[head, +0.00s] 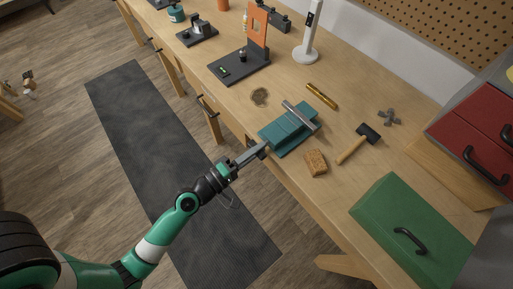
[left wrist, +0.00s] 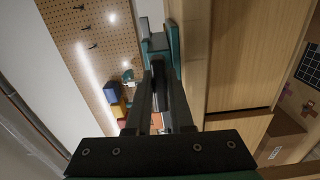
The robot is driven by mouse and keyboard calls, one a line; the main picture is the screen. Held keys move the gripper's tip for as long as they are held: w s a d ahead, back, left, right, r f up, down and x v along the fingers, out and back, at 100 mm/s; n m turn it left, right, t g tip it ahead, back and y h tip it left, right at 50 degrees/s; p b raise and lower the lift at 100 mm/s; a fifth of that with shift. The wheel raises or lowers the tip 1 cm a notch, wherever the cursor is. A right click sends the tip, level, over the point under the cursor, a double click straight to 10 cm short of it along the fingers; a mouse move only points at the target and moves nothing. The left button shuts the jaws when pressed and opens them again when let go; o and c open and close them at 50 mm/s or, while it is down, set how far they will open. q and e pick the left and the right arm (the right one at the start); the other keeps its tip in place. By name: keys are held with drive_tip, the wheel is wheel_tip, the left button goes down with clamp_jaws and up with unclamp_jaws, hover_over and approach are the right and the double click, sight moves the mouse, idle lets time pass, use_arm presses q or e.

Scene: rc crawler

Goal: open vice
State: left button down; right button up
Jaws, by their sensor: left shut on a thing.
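The teal vice (head: 284,133) is fixed at the front edge of the wooden workbench, with a grey metal bar (head: 301,116) along its far side. My left gripper (head: 264,150) reaches in from the left to the front of the vice, at the bench edge. It is shut on the vice handle, which the fingers mostly hide. In the left wrist view the teal vice (left wrist: 159,45) lies straight ahead, just beyond the fingertips (left wrist: 159,75). I cannot tell how wide the vice jaws stand. My right gripper is not in view.
A wooden block (head: 316,163), a hammer (head: 358,146) and a brass cylinder (head: 321,96) lie near the vice. A green toolbox (head: 388,215) and a red drawer cabinet (head: 480,125) stand at the right. A dark stand with an orange panel (head: 257,24) is further back.

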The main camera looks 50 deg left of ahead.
use_arm(q)
drive_tip(key=shift+n, duration=0.4)
drive_tip(key=c, duration=1.1)
unclamp_jaws()
drive_tip(key=shift+s, duration=0.1)
drive_tip(key=s+b, duration=0.5)
drive_tip(key=s, duration=0.6)
drive_tip(key=shift+s, duration=0.25)
drive_tip(key=shift+d, duration=0.1)
